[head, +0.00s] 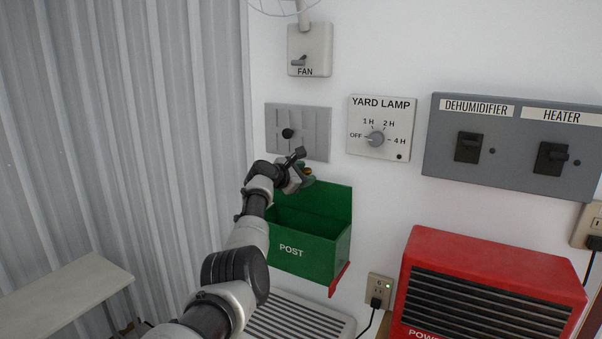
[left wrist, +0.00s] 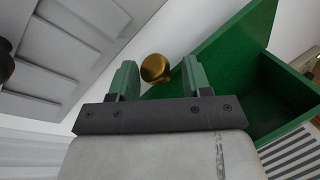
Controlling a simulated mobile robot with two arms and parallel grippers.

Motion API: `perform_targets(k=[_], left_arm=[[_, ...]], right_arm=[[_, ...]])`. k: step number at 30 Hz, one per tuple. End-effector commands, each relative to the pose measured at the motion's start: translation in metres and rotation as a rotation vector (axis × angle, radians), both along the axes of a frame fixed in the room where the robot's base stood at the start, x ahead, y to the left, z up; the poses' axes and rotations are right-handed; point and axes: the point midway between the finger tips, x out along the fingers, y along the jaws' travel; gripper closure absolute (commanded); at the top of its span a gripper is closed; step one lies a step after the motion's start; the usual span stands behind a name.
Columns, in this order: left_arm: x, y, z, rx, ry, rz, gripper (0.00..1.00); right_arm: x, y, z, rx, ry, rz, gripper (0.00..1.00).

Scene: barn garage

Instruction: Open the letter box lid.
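The green letter box (head: 290,250) marked POST is on the white wall below the grey switch plate. Its lid (head: 335,198) stands raised at the back, and I can see into the box. The lid (left wrist: 225,50) and the box's inside (left wrist: 285,95) also show in the left wrist view. A brass knob (left wrist: 155,68) is in front of my left gripper (left wrist: 160,80), in line with the gap between its green fingers. The fingers are apart, with space visible beside the knob. In the head view my left gripper (head: 300,168) is at the lid's upper left. My right gripper is out of view.
Above the box is a grey plate (head: 314,130) with a black knob. The YARD LAMP dial (head: 376,139) is to the right. A red heater-like unit (head: 490,290) and an outlet (head: 379,289) are at lower right. A bench (head: 65,290) is at lower left.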

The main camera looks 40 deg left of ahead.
Motion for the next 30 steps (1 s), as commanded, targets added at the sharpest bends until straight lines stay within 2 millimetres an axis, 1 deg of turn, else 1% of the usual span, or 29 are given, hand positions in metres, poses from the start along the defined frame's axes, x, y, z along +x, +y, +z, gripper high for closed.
perform_targets(k=[1,3,20,26,30], left_arm=[[0.001,-0.003,-0.005,-0.002,0.009,-0.007,0.49],[0.001,-0.003,-0.004,-0.001,0.008,-0.007,0.41],[-0.001,0.001,0.0,0.003,0.0,0.002,0.41],[-0.013,0.002,0.001,0.007,-0.002,0.002,0.41],[-0.027,0.001,0.002,0.007,-0.001,0.002,0.41]], right_arm=[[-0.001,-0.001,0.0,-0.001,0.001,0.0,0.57],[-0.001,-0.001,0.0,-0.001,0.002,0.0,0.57],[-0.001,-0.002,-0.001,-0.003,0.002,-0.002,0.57],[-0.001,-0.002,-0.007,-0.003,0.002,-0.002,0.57],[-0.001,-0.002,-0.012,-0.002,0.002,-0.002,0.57]])
